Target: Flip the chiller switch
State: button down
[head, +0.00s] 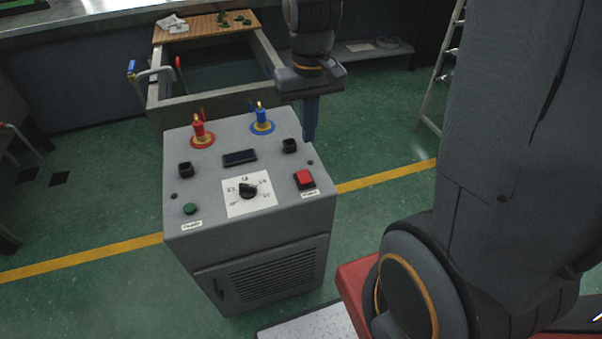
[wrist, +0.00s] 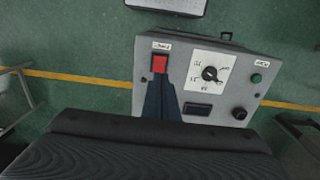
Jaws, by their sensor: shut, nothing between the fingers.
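The grey control cabinet (head: 232,255) stands on the floor with a sloped top panel. A red rocker switch (head: 304,179) in a dark frame sits at the panel's right front, above a small label. It also shows in the wrist view (wrist: 159,64). A green round button (head: 190,208) sits at the left front. The labels are too small to read surely. My gripper (head: 309,138) is shut and empty, pointing down by the panel's back right edge, behind the red switch. In the wrist view its fingers (wrist: 162,88) overlap the panel just short of the switch; I cannot tell their height above it.
A black rotary knob (head: 248,190) on a white dial plate sits mid-panel, with a dark display (head: 240,157) behind it. Red (head: 199,130) and blue (head: 262,120) valves stand at the back. A tank (head: 215,75) is behind the cabinet; a ladder (head: 450,70) stands right.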

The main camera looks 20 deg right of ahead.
jog(key=shift+w+d+f, duration=0.1)
jog(key=shift+w+f, duration=0.25)
jog(key=shift+w, duration=0.05)
jog(key=p, duration=0.1)
send_near(306, 180)
notch_tip(306, 180, down, 6)
jog(key=shift+f, duration=0.25)
dwell(0.4)
